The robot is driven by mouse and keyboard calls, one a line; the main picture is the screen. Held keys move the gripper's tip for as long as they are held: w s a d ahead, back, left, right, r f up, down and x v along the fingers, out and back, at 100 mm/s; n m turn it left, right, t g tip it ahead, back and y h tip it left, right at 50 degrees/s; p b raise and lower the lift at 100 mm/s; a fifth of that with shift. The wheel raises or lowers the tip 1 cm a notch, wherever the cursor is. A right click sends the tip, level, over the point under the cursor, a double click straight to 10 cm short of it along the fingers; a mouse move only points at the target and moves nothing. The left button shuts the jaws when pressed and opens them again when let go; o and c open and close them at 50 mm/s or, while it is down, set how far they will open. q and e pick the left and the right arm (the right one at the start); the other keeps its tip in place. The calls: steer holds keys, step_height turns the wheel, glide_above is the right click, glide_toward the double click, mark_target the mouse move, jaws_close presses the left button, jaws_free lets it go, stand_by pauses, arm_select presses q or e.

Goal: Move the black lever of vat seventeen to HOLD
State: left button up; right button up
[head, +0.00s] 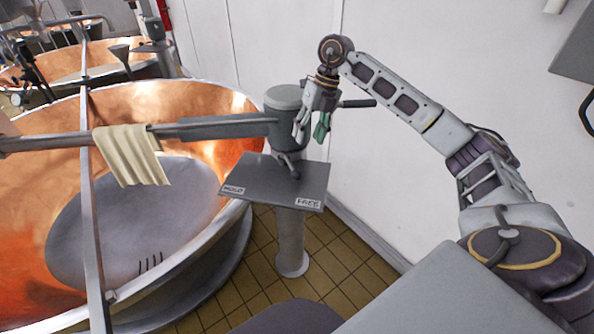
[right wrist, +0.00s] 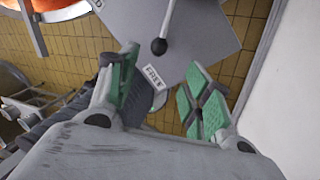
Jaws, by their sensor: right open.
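A grey plate (head: 262,178) on a post carries a HOLD label (head: 233,190) at its left and a FREE label (head: 308,203) at its right. A short lever with a dark ball knob (head: 296,175) hangs over the plate, nearer FREE than HOLD. In the right wrist view the knob (right wrist: 159,46) is just beyond the FREE label (right wrist: 155,77). My right gripper (head: 309,137) is open and empty, above and right of the knob, not touching it. Its green-padded fingers (right wrist: 163,85) are spread. My left gripper is not in view.
The post's grey head (head: 285,98) has a black bar (head: 358,103) sticking out right, behind my gripper. A beam (head: 220,128) with a draped cloth (head: 132,155) crosses the copper vat (head: 190,110) at left. A white wall (head: 400,200) stands close at right.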

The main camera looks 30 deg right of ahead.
mark_target(292, 166)
steer(key=x, duration=1.3)
steer(key=shift+a+f, duration=0.1)
steer(key=shift+f, duration=0.2)
jaws_close()
